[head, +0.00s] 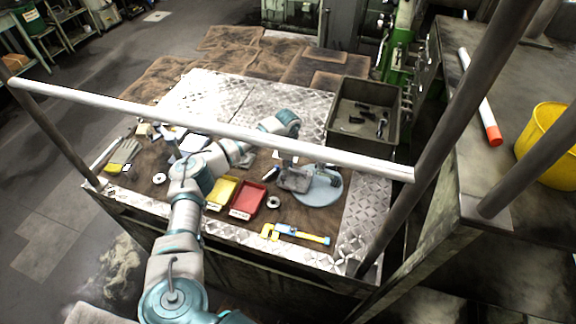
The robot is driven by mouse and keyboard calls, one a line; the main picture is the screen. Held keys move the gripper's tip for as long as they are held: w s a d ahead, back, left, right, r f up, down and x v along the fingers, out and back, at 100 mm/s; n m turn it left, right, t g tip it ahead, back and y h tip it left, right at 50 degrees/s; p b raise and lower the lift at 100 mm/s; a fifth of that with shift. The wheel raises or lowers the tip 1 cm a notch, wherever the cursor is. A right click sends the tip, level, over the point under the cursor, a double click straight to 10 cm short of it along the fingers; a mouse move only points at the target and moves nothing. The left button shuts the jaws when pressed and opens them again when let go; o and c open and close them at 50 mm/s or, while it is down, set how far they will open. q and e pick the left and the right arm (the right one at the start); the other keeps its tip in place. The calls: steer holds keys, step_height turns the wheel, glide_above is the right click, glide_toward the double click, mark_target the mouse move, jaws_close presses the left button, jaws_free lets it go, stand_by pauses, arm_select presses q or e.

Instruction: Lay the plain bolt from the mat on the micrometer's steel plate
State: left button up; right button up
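My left arm comes in from the bottom left, and its gripper (294,182) is low over the work table beside a round pale blue-grey plate (318,196). The gripper looks small and dark here, and I cannot tell whether its fingers are open or shut, or whether they hold anything. A grey device (333,178) stands on the round plate; I cannot be sure that it is the micrometer. The brown mat (300,217) lies under the trays and tools. I cannot make out the plain bolt on it. My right gripper is not in view.
A yellow tray (222,191) and a red tray (246,198) stand left of the plate. A yellow-and-blue tool (300,234) lies in front. A grey bin (345,138) with dark parts is behind. A white rail (130,103) crosses above the table.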

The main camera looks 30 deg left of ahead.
arm_select(q)
steer(key=o, duration=0.4)
